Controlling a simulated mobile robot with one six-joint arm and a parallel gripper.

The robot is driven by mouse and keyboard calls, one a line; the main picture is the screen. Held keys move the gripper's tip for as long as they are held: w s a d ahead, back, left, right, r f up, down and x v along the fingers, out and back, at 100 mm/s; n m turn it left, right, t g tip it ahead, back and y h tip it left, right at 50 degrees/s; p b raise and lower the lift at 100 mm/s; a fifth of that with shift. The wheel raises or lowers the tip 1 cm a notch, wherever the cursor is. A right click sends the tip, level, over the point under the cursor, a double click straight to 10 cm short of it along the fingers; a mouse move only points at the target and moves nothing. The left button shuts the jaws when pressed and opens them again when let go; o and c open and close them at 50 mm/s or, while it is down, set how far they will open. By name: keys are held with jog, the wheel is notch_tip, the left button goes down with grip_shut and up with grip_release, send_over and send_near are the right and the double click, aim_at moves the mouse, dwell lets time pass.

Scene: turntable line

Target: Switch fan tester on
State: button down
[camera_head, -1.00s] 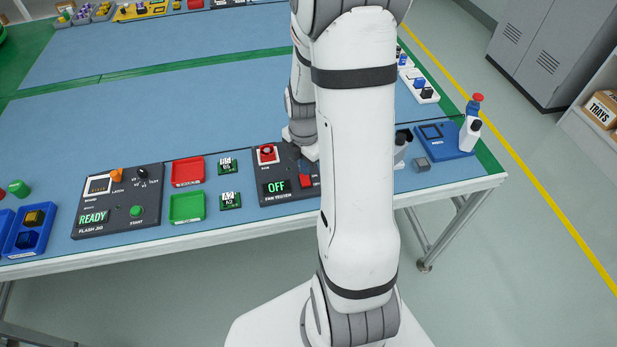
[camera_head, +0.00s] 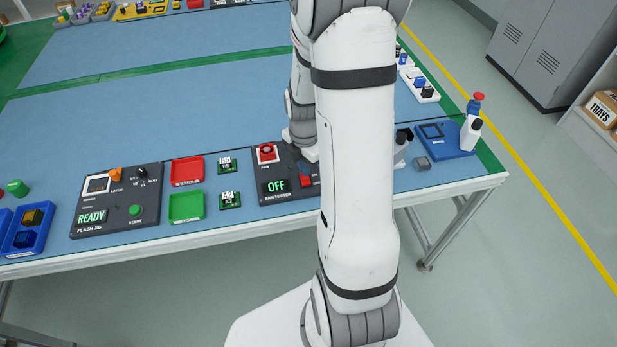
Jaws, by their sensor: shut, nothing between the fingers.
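The fan tester (camera_head: 268,200) is a dark panel near the front edge of the table, partly covered by my arm. Its display (camera_head: 275,187) reads OFF in green. A round red knob (camera_head: 267,149) sits on a light plate at its upper left. A red switch part (camera_head: 306,181) shows right of the display, close to the edge of my arm. My wrist is above the back of the panel. My gripper is hidden behind my arm, so its fingers and any contact with the switch cannot be seen.
Left of the tester are small green boards (camera_head: 229,199), a red tray (camera_head: 187,158), a green tray (camera_head: 172,215) and the flash jig (camera_head: 100,232), reading READY. A blue station (camera_head: 455,144) with a red-topped post stands at the right end. The blue tabletop behind is largely clear.

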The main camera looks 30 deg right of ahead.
jog(key=shift+f+b, duration=0.45)
jog(key=shift+f, duration=0.15)
jog(key=shift+r, duration=0.1)
notch_tip(320, 180, up, 7)
jog(key=p, duration=0.5)
dwell(0.4)
dwell(0.3)
jog(key=shift+w, duration=0.1)
